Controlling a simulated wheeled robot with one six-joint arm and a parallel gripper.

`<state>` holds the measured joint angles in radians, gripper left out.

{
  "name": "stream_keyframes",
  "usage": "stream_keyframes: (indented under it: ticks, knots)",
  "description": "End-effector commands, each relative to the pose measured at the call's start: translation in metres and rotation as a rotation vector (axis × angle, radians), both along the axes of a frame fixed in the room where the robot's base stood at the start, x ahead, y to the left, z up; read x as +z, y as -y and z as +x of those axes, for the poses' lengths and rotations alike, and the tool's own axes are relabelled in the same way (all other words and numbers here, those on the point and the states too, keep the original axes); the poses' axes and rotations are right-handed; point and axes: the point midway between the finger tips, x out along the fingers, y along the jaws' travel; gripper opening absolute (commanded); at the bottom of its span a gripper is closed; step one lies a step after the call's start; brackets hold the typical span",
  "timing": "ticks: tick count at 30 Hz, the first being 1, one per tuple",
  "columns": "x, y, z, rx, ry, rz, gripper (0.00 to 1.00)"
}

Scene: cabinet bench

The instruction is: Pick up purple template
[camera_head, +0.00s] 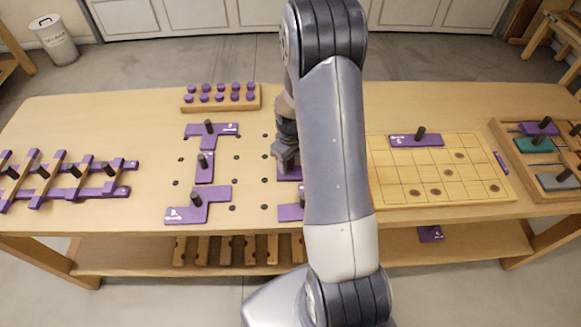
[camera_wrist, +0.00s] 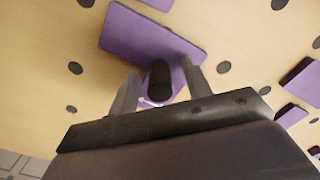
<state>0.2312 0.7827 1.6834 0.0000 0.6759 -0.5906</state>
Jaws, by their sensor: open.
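A flat purple template (camera_wrist: 145,38) with an upright black knob (camera_wrist: 159,78) lies on the bench top in the wrist view. In the head view, a small part of this purple template (camera_head: 287,174) shows below my gripper (camera_head: 285,160), with the rest hidden by my arm. In the wrist view, my gripper (camera_wrist: 160,82) is open, with one finger on each side of the knob. I cannot tell whether the fingers touch it. Other purple templates with black knobs lie to the left, including an upper one (camera_head: 222,130), a middle one (camera_head: 204,170) and a lower one (camera_head: 190,211).
Another purple template (camera_head: 289,212) lies close in front, partly behind my arm. A rack of purple knobs (camera_head: 185,108) stands at the back. A gridded wooden board (camera_head: 470,193) is to the right, with a compartment tray (camera_head: 510,150) beyond. Black holes dot the bench top (camera_head: 140,115).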

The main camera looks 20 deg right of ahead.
Motion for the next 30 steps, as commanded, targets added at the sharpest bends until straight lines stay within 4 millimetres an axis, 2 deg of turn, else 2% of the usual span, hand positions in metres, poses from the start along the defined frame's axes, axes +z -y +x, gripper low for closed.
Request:
stream_keyframes:
  ticks: [2,18,26,30]
  knots:
    - [0.0001,0.0,0.0,0.0,0.0,0.0,0.45]
    - [0.0005,0.0001,0.0001,0.0,0.0,0.0,0.01]
    - [0.0011,0.0001,0.0004,0.0,0.001,-0.001,0.0]
    - [0.0092,0.0002,0.0011,0.0,0.004,-0.001,0.0]
